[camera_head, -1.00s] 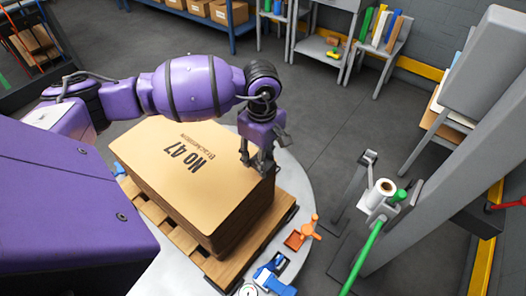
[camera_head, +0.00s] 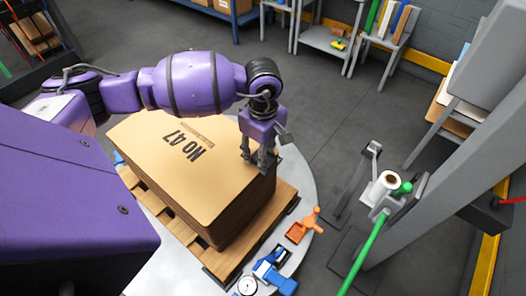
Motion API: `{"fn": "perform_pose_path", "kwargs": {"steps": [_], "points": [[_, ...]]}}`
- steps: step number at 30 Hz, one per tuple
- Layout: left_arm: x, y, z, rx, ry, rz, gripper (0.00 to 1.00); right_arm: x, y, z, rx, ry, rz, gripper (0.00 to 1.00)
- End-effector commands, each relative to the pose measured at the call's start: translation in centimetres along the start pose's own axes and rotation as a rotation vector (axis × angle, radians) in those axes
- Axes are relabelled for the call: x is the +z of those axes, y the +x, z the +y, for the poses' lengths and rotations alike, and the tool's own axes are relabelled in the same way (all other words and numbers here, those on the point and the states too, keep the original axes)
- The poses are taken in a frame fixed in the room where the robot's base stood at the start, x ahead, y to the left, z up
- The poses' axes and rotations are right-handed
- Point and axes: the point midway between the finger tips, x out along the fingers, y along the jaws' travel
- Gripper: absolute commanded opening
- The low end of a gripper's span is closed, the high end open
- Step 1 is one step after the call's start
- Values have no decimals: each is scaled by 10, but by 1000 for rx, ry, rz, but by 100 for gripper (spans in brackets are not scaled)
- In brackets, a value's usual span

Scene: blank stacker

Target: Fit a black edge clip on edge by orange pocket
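A stack of brown cardboard blanks (camera_head: 186,165) marked "No 47" lies on a wooden pallet (camera_head: 283,212). A small orange pocket (camera_head: 296,233) lies on the grey round table off the stack's near right side. My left gripper (camera_head: 259,164) points down at the right end of the stack, over its top edge. Its fingers look dark and close to the cardboard. I cannot make out a black edge clip between them, nor whether they touch the stack. My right gripper is not in view.
An orange-handled tool (camera_head: 312,218) stands beside the pocket. A blue device (camera_head: 272,273) and a round white gauge (camera_head: 247,286) sit at the table's near edge.

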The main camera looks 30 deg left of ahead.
Motion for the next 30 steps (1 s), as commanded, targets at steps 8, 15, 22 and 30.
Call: {"fn": "perform_pose_path", "kwargs": {"steps": [8,15,22,30], "points": [[0,3,0,0,0,0,21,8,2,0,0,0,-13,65],[0,4,0,0,0,0,56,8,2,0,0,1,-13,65],[0,4,0,0,0,0,65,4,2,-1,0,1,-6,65],[0,-6,1,2,1,0,65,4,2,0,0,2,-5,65]]}}
